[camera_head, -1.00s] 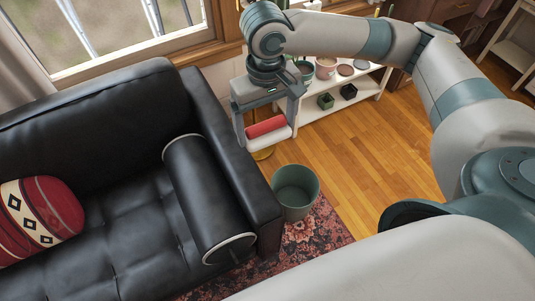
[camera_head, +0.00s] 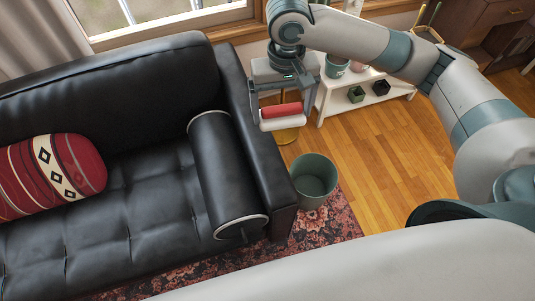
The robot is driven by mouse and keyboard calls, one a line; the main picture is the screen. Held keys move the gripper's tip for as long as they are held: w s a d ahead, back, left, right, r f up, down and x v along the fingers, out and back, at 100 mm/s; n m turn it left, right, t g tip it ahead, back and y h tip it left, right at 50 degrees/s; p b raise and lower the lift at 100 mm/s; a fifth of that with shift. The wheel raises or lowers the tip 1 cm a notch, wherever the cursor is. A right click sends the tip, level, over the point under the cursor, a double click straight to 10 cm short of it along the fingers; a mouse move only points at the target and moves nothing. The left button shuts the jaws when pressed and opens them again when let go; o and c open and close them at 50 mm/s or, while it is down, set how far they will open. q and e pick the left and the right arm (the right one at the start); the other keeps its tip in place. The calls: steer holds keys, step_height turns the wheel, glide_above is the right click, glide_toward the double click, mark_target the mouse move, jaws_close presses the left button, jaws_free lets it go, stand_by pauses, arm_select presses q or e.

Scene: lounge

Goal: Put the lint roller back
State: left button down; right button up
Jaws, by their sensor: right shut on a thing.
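The lint roller (camera_head: 281,111) shows as a red handle with a white roller part below it. My right gripper (camera_head: 284,107) is shut on it and holds it in the air near the right arm of the black sofa, above and behind the green bin (camera_head: 314,181). The bin is open at the top, stands on the floor beside the sofa arm, and looks empty. My left gripper is not in view.
The black sofa (camera_head: 85,105) fills the left, with a bolster and a red patterned cushion (camera_head: 52,176). A low white shelf (camera_head: 369,101) with several pots stands behind the bin. Wooden floor to the right is clear; a patterned rug (camera_head: 335,221) lies in front.

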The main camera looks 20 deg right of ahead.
steer(key=w+a+f+m, duration=0.2)
steer(key=shift+a+f+p, duration=0.2)
steer(key=shift+a+p, duration=0.1)
steer(key=shift+p, duration=0.1)
steer(key=s+d+f+m+p, duration=0.1)
steer(key=s+d+f+m, duration=0.1)
steer(key=f+m, duration=0.3)
steer(key=s+d+f+m+p, duration=0.1)
steer(key=f+m, duration=0.4)
steer(key=f, duration=0.6)
steer(key=shift+s+d+f+p, duration=0.25)
steer(key=shift+s+d+p, duration=0.2)
steer(key=shift+s, duration=0.5)
steer(key=shift+w, duration=0.1)
steer(key=w+a+f+p, duration=0.1)
steer(key=w+a+f, duration=0.1)
steer(key=w+f, duration=0.5)
steer(key=w, duration=0.4)
steer(key=shift+w+a, duration=0.15)
steer(key=shift+f, duration=0.1)
